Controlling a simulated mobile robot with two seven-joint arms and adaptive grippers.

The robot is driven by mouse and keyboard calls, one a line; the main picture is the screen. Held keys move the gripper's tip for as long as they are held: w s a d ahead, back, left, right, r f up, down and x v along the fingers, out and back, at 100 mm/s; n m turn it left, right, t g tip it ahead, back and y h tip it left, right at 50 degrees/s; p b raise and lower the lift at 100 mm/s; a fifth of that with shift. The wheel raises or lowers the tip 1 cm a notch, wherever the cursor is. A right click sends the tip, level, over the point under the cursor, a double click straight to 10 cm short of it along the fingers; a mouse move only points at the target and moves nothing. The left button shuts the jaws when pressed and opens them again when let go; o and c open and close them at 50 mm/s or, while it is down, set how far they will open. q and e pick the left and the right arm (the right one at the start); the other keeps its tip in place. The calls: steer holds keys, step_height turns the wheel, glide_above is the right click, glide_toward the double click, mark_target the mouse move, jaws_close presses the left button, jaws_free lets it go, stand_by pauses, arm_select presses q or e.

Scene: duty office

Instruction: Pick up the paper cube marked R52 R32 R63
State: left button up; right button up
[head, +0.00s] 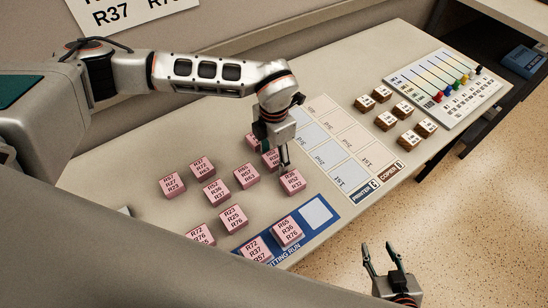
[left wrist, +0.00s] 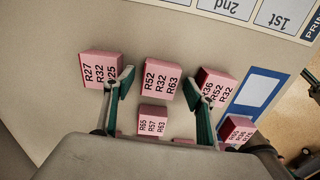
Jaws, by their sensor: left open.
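The pink paper cube marked R52 R32 R63 (left wrist: 161,79) sits on the desk near the middle of the left wrist view. In the head view it appears to be the partly hidden cube (head: 268,160) behind my left gripper. My left gripper (head: 284,158) points down over the cubes. In the left wrist view its green-padded fingers (left wrist: 162,82) are spread, with the marked cube between and beyond their tips and nothing held. I cannot tell the exact height above the desk. My right gripper (head: 379,249) is open and empty over the floor at lower right.
Cube R27 R32 R25 (left wrist: 96,69) and cube R36 R52 R32 (left wrist: 217,84) flank the marked one closely. Cube R65 R57 R63 (head: 245,176) is nearby, among several other pink cubes. A blue-edged strip (head: 318,212), labelled cards (head: 345,165) and brown blocks (head: 386,121) lie rightward.

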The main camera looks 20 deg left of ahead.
arm_select(q)
steer(key=shift+f, duration=0.15)
steer(key=c, duration=1.2)
steer(key=shift+w, duration=0.1)
